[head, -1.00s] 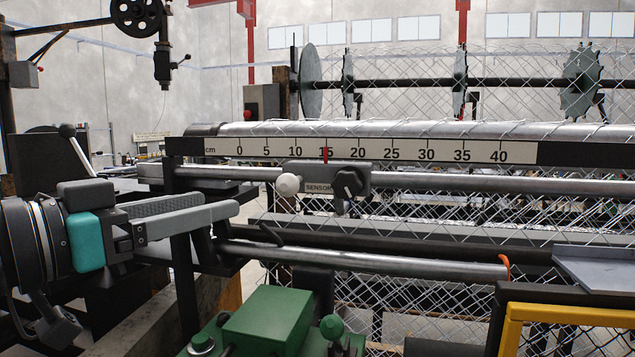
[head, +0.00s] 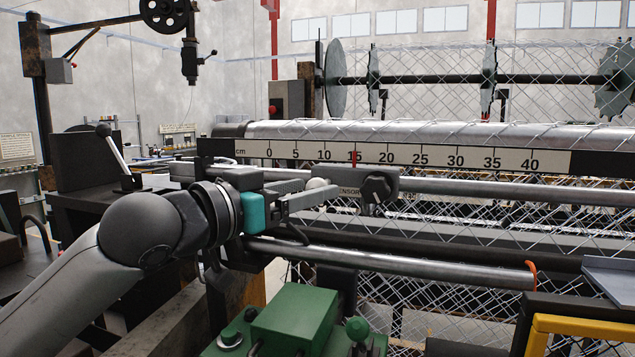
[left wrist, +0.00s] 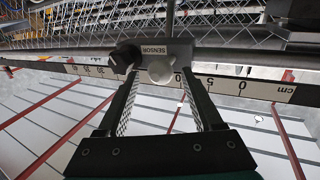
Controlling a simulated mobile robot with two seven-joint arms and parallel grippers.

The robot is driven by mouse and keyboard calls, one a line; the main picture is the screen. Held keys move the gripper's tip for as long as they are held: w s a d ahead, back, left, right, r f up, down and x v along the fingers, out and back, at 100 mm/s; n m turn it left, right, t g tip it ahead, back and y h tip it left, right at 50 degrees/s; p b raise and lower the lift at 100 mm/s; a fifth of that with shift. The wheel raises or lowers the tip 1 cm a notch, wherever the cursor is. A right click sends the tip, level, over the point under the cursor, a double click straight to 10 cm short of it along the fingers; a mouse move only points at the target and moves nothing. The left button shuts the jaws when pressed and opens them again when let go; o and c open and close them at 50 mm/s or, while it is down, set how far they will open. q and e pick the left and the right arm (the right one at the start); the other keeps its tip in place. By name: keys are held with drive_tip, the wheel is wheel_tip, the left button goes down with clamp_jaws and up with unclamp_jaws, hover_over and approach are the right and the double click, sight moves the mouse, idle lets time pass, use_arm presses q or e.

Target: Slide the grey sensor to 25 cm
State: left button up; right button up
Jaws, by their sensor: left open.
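The grey sensor (head: 349,179) is a small block labelled SENSOR on a horizontal metal rail (head: 480,187). It has a white knob (head: 317,184) on the left and a black knob (head: 378,188) on the right. Its red pointer (head: 355,160) stands at about 15 on the cm scale (head: 440,158). My left gripper (head: 325,190) is open, its fingers reaching to the sensor's left part. In the left wrist view the white knob (left wrist: 161,72) shows between the fingertips, apart from both. The sensor (left wrist: 165,52) lies just beyond. My right gripper is not in view.
The rail right of the sensor looks clear. A lower metal bar (head: 400,266) with an orange hook (head: 532,270) runs below. A green machine box (head: 295,322) and a yellow frame (head: 580,325) stand in front.

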sight(351, 185)
use_arm(q)
drive_tip(key=shift+x, duration=1.4)
drive_tip(key=c, duration=1)
clamp_jaws()
drive_tip(key=shift+s+d, duration=0.1)
